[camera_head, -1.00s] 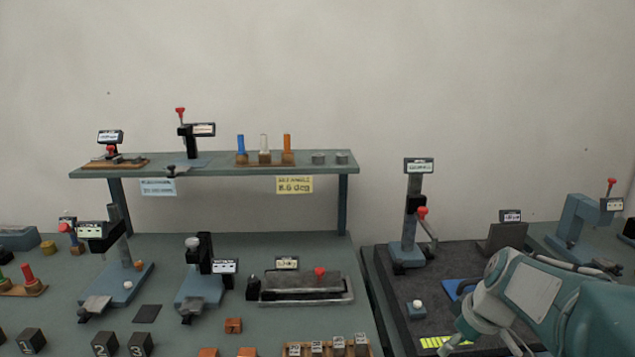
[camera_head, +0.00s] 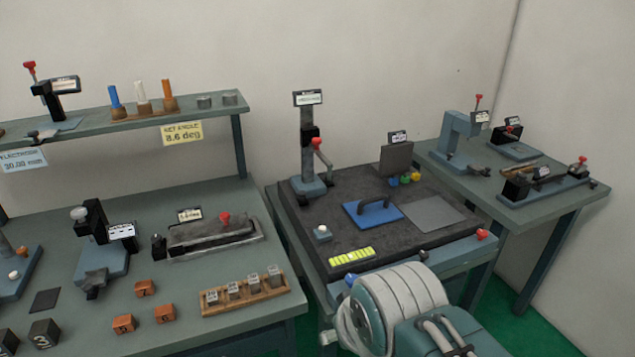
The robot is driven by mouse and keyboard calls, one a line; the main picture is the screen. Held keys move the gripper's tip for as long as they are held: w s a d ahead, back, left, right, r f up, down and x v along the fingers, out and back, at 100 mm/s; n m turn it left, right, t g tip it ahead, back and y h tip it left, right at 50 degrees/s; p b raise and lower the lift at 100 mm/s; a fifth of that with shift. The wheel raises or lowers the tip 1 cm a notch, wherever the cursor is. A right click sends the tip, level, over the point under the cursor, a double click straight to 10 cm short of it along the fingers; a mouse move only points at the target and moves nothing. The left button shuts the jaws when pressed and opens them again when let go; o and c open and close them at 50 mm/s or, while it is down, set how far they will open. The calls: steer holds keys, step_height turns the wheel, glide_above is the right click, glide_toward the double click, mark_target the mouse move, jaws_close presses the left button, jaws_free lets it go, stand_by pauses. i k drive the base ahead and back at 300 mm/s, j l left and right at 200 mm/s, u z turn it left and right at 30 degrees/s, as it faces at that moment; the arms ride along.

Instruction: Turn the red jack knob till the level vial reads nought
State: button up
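A yellow-green level vial (camera_head: 351,256) lies near the front left of a dark surface plate (camera_head: 432,243). Its reading is too small to make out. A red knob (camera_head: 483,234) sits at the plate's front right corner; no label shows on it. Another red knob (camera_head: 317,142) is on the height stand (camera_head: 308,150) at the back left of the plate. My arm rises at the bottom centre, in front of the plate's front edge. My gripper is not visible, and no contact with either knob shows.
On the plate are a blue handled block (camera_head: 373,213), a grey square (camera_head: 433,213) and a small white-topped button (camera_head: 322,232). A crowded bench (camera_head: 225,328) with a shelf (camera_head: 215,109) stands left. Another table (camera_head: 555,207) with instruments stands at the right. Green floor (camera_head: 485,322) shows between.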

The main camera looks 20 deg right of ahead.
mark_target(482, 233)
steer(key=z, duration=1.65)
